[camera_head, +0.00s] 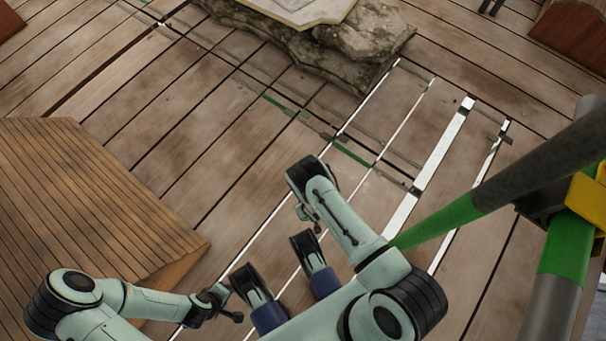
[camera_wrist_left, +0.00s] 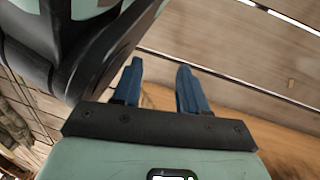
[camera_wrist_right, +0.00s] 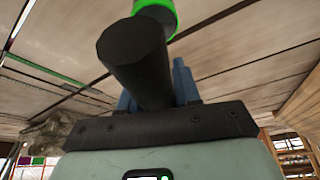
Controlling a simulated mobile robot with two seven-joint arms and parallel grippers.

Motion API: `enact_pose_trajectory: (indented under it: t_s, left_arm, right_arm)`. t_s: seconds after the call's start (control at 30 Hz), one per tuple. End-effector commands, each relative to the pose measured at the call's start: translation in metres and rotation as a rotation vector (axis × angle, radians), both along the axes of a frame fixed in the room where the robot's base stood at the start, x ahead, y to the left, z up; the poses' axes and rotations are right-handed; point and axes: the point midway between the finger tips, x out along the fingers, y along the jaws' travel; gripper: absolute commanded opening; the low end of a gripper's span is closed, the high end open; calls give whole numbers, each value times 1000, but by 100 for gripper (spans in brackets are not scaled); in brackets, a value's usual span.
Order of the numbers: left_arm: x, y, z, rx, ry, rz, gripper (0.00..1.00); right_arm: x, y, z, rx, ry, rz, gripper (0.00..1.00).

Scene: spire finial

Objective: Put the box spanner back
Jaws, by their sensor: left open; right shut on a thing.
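My right gripper (camera_wrist_right: 153,82) is shut on a dark, thick cylinder with a faceted near end, which appears to be the box spanner (camera_wrist_right: 138,62). A bright green section (camera_wrist_right: 158,14) shows at its far end. The blue fingers are partly hidden by it. My left gripper (camera_wrist_left: 160,68) is open and empty, its two blue fingers apart above the planks and a brown wooden surface. In the head view I cannot make out the spanner or either gripper's fingertips clearly. No storage place for the spanner can be identified.
Grey-and-green tubes (camera_head: 540,170) with a yellow clamp (camera_head: 590,200) cross the right side close by. A slatted wooden structure (camera_head: 80,210) stands at left. A rough stone block (camera_head: 365,45) under a pale slab (camera_head: 300,8) lies at the back. Planks (camera_head: 240,140) between are mostly clear.

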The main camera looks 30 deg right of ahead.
Motion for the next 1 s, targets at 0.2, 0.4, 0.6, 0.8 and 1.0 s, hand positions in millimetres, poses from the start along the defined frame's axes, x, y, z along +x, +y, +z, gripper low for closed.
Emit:
enact_pose_trajectory:
  t_s: [0.2, 0.4, 0.6, 0.8, 1.0]
  left_arm:
    - [-17, 2, -13, -3, 58, 5, 43]
    - [-38, 5, -25, -8, 126, 12, 43]
    - [-40, 5, -24, -8, 132, 12, 43]
    - [-41, 5, -26, -8, 137, 12, 43]
    - [-45, 6, -27, -9, 148, 13, 43]
  right_arm:
    - [0, 0, -23, -1, -1, 2, 0]
    - [1, -1, -46, -1, -2, 1, 0]
    - [1, 0, -46, -1, -2, 0, 0]
    - [1, 0, -48, 0, -2, 0, 0]
    - [0, 0, -49, 0, 0, 0, 58]
